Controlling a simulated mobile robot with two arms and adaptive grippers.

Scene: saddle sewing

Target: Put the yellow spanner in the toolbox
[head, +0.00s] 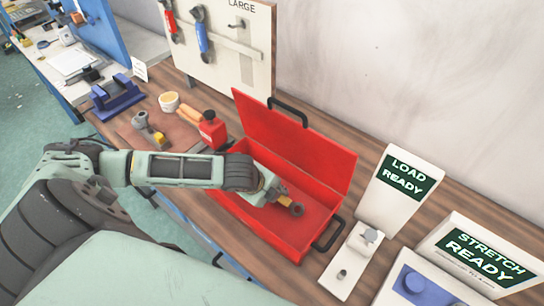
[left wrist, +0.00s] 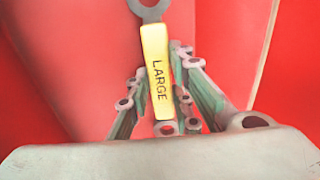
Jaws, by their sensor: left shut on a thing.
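The yellow spanner (head: 284,201) is over the open interior of the red toolbox (head: 306,152), whose lid is raised at the back. In the left wrist view the spanner's yellow handle (left wrist: 157,75), marked LARGE, lies between the fingers, with its grey ring end pointing away. My left gripper (head: 271,190) is shut on the spanner and reaches into the toolbox opening; it also shows in the left wrist view (left wrist: 165,105). I cannot tell whether the spanner touches the toolbox floor. My right gripper is out of view.
A red bottle (head: 212,130) stands close to the toolbox's left end. A LOAD READY sign (head: 396,190) and a small white switch stand (head: 347,262) are to its right. A tool board (head: 225,40) with a red and a blue tool stands behind. A blue holder (head: 116,97) is farther left.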

